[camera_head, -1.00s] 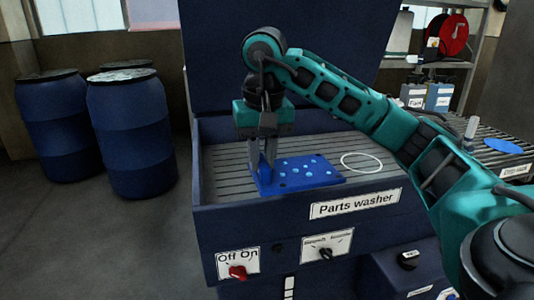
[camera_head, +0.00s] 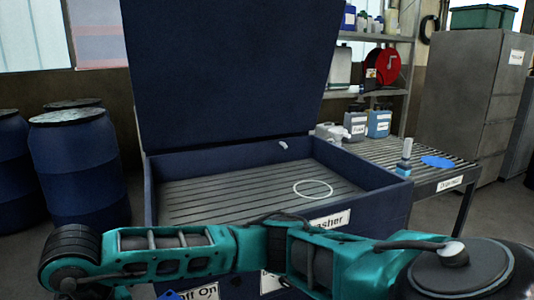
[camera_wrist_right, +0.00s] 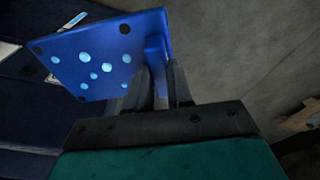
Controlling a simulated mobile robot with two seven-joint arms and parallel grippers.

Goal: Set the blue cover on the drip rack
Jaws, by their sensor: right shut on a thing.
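The blue cover (camera_wrist_right: 95,55) is a flat blue plate with several light-blue spots and dark holes. In the right wrist view my right gripper (camera_wrist_right: 158,82) is shut on a raised part at the cover's edge. Only a small blue corner (camera_head: 170,295) of it shows at the bottom edge of the head view, beneath my arm. The drip rack (camera_head: 380,149) is a slatted metal table at the right, beyond the washer, with a label on its front edge. My right gripper is below the head view's frame, well left of the rack. My left gripper is not in view.
The parts washer (camera_head: 230,190) stands open with its lid raised; a white ring (camera_head: 313,189) lies inside. A blue disc (camera_head: 437,162) and a blue-based upright item (camera_head: 405,157) occupy the rack's right part. Canisters (camera_head: 379,122) stand behind it. Blue drums (camera_head: 75,165) are at left.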

